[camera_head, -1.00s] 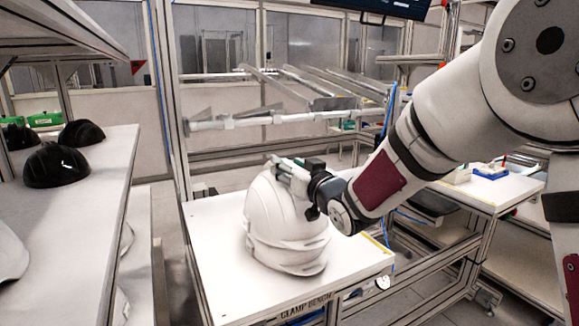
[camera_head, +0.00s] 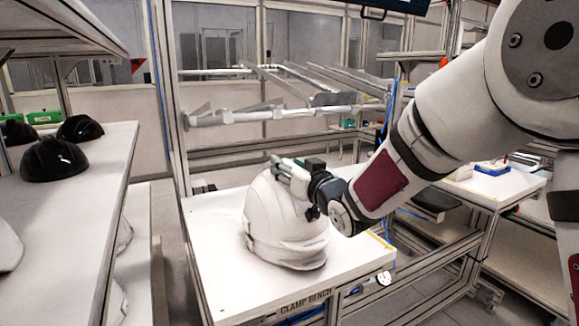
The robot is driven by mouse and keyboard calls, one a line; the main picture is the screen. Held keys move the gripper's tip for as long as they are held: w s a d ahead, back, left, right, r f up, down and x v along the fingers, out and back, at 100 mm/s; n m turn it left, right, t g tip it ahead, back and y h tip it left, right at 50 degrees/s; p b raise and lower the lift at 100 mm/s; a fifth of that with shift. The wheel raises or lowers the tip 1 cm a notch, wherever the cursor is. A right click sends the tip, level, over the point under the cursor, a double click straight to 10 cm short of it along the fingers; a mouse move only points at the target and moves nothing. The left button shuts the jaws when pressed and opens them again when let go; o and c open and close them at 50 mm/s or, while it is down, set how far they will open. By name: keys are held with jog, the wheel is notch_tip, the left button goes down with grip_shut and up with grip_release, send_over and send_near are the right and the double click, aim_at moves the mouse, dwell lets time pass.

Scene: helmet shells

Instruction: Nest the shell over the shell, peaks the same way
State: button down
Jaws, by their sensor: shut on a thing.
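A white helmet shell (camera_head: 268,208) sits over a second white shell on the clamp bench (camera_head: 222,285). Only a low band of the lower shell (camera_head: 290,262) seems to show under the upper rim; the rest of it is hidden. The upper shell looks close to upright. The far sides of both shells are hidden.
Black shells (camera_head: 53,160) and part of a white shell (camera_head: 8,245) are on the left shelf (camera_head: 75,215). A frame post (camera_head: 165,110) stands behind the bench's left side. A side table (camera_head: 500,190) with a blue tray (camera_head: 492,168) is at right. The bench around the shells is clear.

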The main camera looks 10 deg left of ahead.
jog(key=shift+f+b, duration=0.25)
jog(key=shift+b, duration=0.05)
jog(key=c, duration=0.8)
grip_release()
jog(key=shift+f, duration=0.1)
jog(key=v, duration=1.2)
